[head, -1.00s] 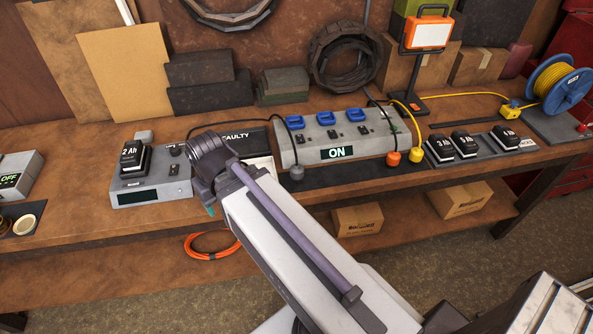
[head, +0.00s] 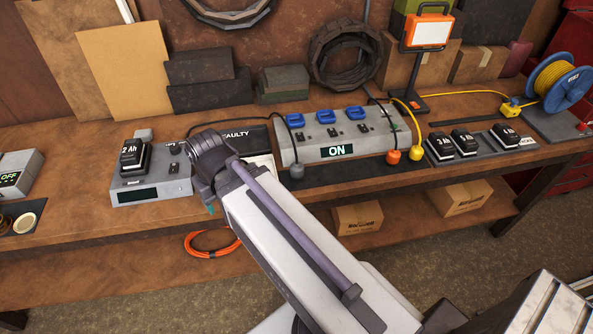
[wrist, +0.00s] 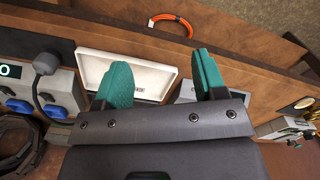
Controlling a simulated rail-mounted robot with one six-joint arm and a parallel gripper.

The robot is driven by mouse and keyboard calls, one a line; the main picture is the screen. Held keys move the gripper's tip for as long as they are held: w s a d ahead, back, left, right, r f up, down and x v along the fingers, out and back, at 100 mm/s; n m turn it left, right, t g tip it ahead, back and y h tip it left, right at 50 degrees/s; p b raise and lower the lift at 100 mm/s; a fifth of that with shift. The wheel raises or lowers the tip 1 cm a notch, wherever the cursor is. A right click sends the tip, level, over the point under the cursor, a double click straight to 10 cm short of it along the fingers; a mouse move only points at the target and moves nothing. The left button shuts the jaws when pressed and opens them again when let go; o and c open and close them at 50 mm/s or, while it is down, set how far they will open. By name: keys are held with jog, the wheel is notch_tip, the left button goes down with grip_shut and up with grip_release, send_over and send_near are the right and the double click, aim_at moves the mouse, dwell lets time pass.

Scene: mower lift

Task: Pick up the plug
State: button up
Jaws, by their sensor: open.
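A grey plug (head: 297,171) on a dark cord sits at the front left of the power strip (head: 312,157), whose display reads ON. The grey plug also shows at the left of the wrist view (wrist: 45,62). An orange plug (head: 393,156) and a yellow plug (head: 418,153) stand at the strip's right end. My gripper (wrist: 160,60) is open and empty, with teal fingers apart over the area of a pale tray. The grey plug lies outside the fingers, to their left in the wrist view. In the head view my arm mostly hides the gripper.
The pale tray (wrist: 127,60) belongs to the FAULTY box (head: 258,165). A charger with a 2 Ah battery (head: 135,158) stands left of my arm. Several batteries (head: 465,142) stand at right. Orange cable (head: 212,245) lies on the lower shelf. The bench front is mostly clear.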

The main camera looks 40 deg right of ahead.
dwell(0.4)
jog(key=shift+o, duration=1.3)
